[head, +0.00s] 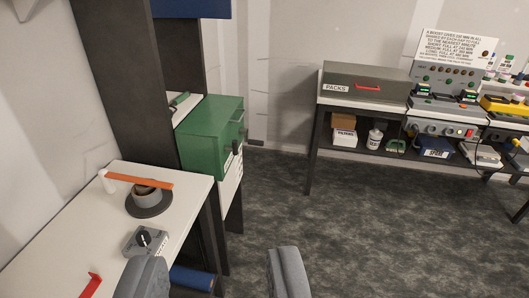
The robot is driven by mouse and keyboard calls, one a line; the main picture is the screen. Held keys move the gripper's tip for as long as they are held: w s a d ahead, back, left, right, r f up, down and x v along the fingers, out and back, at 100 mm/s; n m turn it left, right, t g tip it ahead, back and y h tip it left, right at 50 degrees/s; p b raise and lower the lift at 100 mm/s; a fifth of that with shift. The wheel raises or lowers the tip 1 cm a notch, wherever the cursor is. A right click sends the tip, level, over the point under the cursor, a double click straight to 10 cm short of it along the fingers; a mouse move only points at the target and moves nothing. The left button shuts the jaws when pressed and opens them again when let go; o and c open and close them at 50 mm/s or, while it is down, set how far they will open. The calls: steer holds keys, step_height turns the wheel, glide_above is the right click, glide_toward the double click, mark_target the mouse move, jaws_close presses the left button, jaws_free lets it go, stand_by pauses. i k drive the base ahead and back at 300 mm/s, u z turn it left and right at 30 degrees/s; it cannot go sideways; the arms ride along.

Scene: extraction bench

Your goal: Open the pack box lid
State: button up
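The pack box (345,92) is a long grey box labelled "PACKS", standing on the left end of the far bench. Its lid (370,72) looks closed. A red handle (367,86) sits on its front side.
A white table (70,235) at left holds a grinder-like round base (148,205) and a small grey device (144,241). A green cabinet (205,140) stands beyond it. Control panels (455,75) stand right of the box. Dark floor (330,225) in the middle is clear.

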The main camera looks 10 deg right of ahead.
mark_target(363, 80)
steer(key=z, duration=0.1)
steer(key=i, duration=1.3)
steer(key=z, duration=0.35)
steer(key=i, duration=1.25)
steer(key=z, duration=0.5)
steer(key=i, duration=1)
steer(key=z, duration=0.2)
